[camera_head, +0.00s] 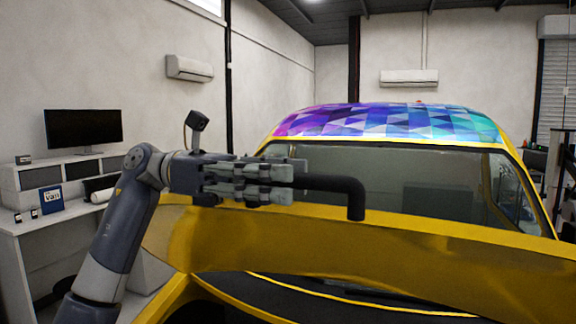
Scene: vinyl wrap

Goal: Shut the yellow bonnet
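The yellow bonnet (380,255) is raised, a wide panel across the front of the car below the windscreen. A dark gap shows under it, above the yellow front edge of the car. My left gripper (297,180) is level with the windscreen's lower left part, just above the bonnet's upper edge. Its grey fingers look closed around a black hooked bar (335,184). The bar points right and its bent end hangs down in front of the bonnet's upper edge; I cannot tell if they touch. My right gripper is not in view.
The car roof (385,121) has a purple and blue checkered wrap. A white desk (30,222) with a monitor (84,128) stands at left, behind my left arm. Dark equipment stands at the far right. The space above the bonnet, right of the bar, is clear.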

